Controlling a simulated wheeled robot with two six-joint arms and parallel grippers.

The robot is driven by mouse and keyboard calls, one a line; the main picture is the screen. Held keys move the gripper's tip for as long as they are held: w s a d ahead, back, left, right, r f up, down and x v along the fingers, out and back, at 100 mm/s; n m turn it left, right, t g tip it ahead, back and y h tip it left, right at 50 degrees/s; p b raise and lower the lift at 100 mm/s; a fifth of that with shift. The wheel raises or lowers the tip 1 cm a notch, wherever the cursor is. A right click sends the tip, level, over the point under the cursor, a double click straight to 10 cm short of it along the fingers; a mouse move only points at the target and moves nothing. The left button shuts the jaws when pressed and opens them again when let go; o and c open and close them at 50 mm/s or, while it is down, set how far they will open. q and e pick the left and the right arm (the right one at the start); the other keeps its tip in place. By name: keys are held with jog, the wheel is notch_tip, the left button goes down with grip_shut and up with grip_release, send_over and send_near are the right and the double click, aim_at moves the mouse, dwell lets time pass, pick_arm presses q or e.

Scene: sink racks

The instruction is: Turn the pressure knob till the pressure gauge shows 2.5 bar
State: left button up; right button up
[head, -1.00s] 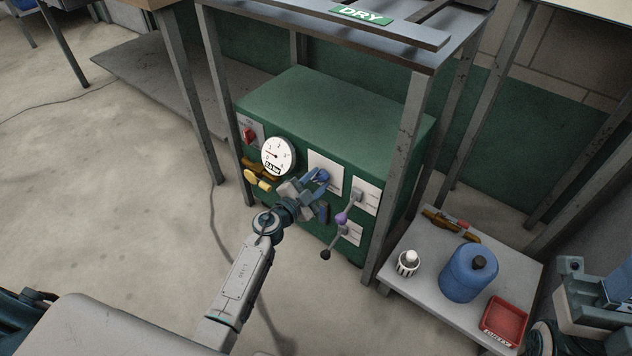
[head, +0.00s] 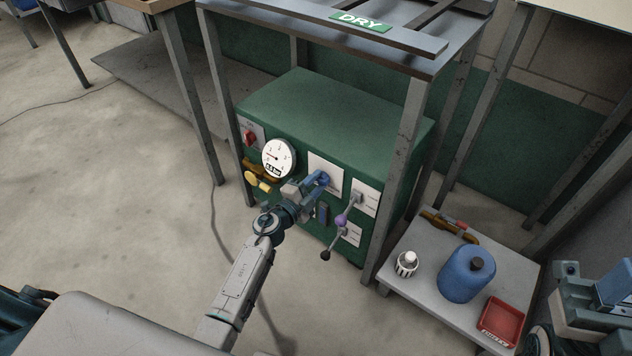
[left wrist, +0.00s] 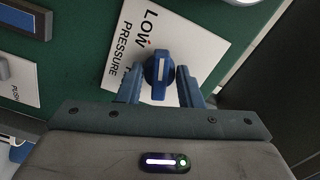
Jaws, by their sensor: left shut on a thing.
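The pressure gauge (head: 278,157) is a round white dial on the green machine's front, with a small black digital readout too small to read surely. The blue pressure knob (left wrist: 159,72) has a white pointer line and sits on a white plate (left wrist: 190,28) reading LOW and PRESSURE. My left gripper (left wrist: 160,88) is shut on this knob, one finger on each side, at the machine's front in the head view. The gripper partly hides the knob there. My right arm shows at the lower right edge; its fingers cannot be made out.
The green machine (head: 330,115) stands under a metal rack (head: 330,25). A red switch (head: 249,138) is at left. A low table (head: 415,267) holds a blue canister (head: 467,273) and red tray (head: 503,321).

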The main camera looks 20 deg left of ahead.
pick_arm(q)
jog(key=m, duration=0.3)
jog(key=shift+m, duration=1.8)
jog(key=o, duration=1)
jog(key=shift+c, duration=0.2)
jog(key=shift+s, duration=0.1)
